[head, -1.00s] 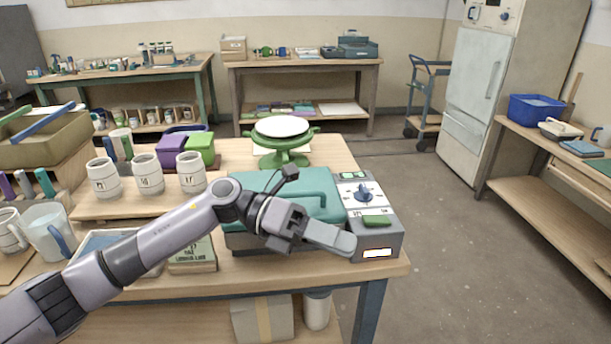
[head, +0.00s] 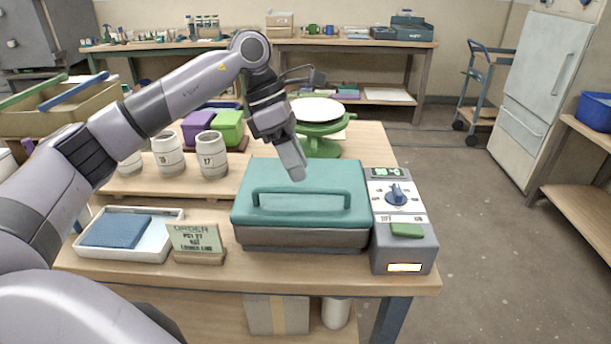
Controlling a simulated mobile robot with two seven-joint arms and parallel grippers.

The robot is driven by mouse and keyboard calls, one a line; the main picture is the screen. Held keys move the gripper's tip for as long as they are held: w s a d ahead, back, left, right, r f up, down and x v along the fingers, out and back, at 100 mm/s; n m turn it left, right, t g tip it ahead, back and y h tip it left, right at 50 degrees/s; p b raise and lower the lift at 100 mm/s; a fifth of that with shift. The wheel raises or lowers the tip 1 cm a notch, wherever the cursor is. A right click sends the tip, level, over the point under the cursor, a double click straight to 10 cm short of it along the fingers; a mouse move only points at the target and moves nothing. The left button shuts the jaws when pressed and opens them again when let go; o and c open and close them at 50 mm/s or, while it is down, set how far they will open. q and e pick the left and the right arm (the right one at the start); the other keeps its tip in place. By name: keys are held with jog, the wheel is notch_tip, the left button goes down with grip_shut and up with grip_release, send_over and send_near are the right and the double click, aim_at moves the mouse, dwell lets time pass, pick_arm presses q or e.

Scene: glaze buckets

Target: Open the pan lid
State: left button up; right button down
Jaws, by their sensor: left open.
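The pan is a grey rectangular body (head: 300,238) with a teal lid (head: 345,181) lying closed on it. A teal bar handle (head: 300,199) runs along the lid's front part. A grey control box (head: 404,255) with a blue knob, a green button and a lit strip is at the pan's right side. My left gripper (head: 294,172) is open and points down just above the back part of the lid, behind the handle. It holds nothing that I can see. The gap between its fingers is hidden at this angle. My right gripper is not in view.
An order sign (head: 196,243) and a white tray (head: 156,248) with a blue pad stand left of the pan. Cups (head: 212,156), purple and green buckets (head: 228,126) and a green stand with a white disc (head: 320,110) are behind. Some tabletop in front is bare.

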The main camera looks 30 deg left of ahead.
pick_arm(q)
jog(key=shift+x, duration=1.8)
jog(key=shift+c, duration=0.3)
grip_shut()
jog(key=shift+r, duration=0.1)
jog(key=shift+r, duration=0.1)
